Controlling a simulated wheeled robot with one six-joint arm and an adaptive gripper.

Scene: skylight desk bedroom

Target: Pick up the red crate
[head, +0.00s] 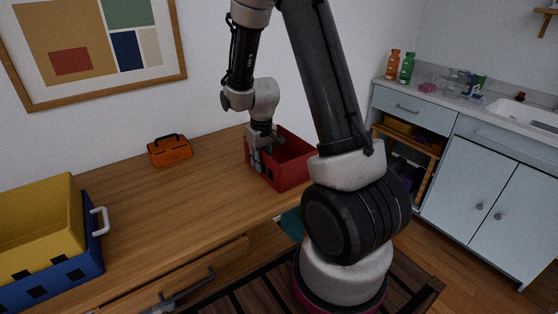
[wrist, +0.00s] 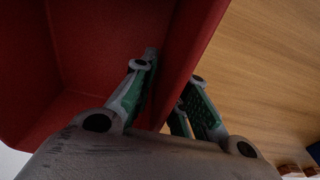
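The red crate (head: 289,161) stands on the wooden desk near its right end, open side up. My gripper (head: 261,150) reaches down over the crate's left wall in the head view. In the wrist view my gripper (wrist: 170,95) has one finger inside the red crate (wrist: 95,60) and the other outside it. The fingers lean in close together, with the crate's wall between them, and look shut on it. The exact contact at the pads is partly hidden. My arm covers part of the crate's right side in the head view.
An orange toolbox-like case (head: 169,150) stands on the desk (head: 190,190) left of the crate. A yellow bin (head: 40,215) sits in a blue crate (head: 62,282) at the left. Counter cabinets (head: 490,190) stand at right. Bare desk lies between the boxes.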

